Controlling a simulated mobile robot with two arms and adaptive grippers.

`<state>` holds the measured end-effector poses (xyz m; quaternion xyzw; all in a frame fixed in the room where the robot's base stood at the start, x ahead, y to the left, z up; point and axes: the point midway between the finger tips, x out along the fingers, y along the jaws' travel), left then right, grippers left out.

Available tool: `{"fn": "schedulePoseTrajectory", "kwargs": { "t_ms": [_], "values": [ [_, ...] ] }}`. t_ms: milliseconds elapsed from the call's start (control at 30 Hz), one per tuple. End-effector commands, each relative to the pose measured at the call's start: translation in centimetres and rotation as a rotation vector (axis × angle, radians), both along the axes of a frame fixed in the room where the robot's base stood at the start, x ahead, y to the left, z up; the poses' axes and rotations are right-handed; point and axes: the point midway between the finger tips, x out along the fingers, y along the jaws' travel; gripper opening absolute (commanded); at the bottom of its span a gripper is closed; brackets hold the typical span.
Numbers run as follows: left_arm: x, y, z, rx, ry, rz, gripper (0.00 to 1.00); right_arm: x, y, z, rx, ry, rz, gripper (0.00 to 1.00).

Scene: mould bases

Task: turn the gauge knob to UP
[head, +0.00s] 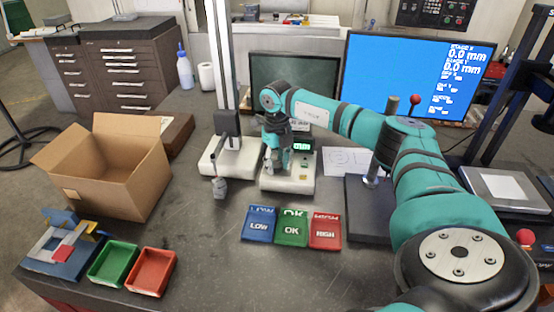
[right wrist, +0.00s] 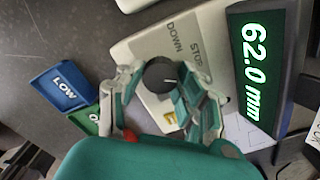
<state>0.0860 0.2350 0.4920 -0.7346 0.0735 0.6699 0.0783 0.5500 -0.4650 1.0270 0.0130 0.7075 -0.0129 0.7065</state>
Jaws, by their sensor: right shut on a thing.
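The gauge (head: 288,182) is a pale base with a lit green display (head: 302,145), on the table in the middle of the head view. In the right wrist view its display (right wrist: 257,70) reads 62.0 mm. The dark round gauge knob (right wrist: 160,74) sits on the pale panel (right wrist: 150,42), near the words DOWN and STOP. No UP label can be read; the hand covers part of the panel. My right gripper (head: 278,160) reaches down over the gauge. In the wrist view its fingers (right wrist: 166,90) are closed on opposite sides of the knob. My left gripper is not in view.
Blue LOW (head: 259,224), green OK (head: 292,227) and red HIGH (head: 326,231) trays lie in front of the gauge. A white-based stand (head: 225,160) is close on its left. An open cardboard box (head: 110,170) stands farther left. A monitor (head: 390,70) is behind.

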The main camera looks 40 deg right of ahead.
Motion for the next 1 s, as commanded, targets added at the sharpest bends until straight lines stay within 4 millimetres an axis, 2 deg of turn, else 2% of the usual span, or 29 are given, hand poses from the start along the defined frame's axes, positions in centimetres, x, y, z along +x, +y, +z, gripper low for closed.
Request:
{"fn": "schedulePoseTrajectory", "kwargs": {
  "t_ms": [333,900,933,1000],
  "values": [
    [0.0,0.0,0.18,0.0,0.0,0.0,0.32,0.11,-0.06,0.18,-0.001,-0.005,-0.155,0.04],
    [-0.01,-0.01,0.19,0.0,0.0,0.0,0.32,0.16,-0.07,0.22,-0.001,-0.007,-0.186,0.04],
    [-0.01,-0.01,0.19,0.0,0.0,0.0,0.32,0.16,-0.07,0.22,-0.001,-0.007,-0.186,0.37],
    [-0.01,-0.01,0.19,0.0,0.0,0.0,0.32,0.15,-0.07,0.21,0.0,-0.006,-0.186,0.46]
  ]
}}
